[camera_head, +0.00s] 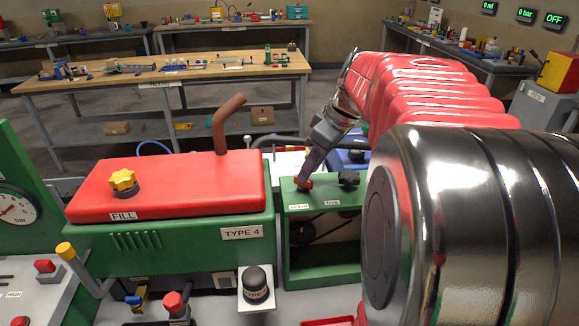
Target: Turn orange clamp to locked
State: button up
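A small orange-red clamp knob (303,184) sits on top of the green frame (325,277), right of the red-topped TYPE 4 unit. My gripper (307,172) reaches down from the upper right, with its fingertips at this knob. The fingers cover part of the knob, and I cannot tell whether they are shut on it or only beside it. A black knob (348,179) stands to its right on the same frame. Two small white labels lie below the knobs; the left one (299,207) is too small to read surely.
The red cover (170,185) with a yellow knob (123,181) and a brown pipe (226,120) stands left of my gripper. A yellow-tipped lever (66,251) and a black knob on a white plate (256,285) are in front. My arm hides much of the right side.

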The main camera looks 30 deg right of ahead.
jog(key=shift+x, duration=1.55)
jog(key=shift+c, duration=0.7)
grip_shut()
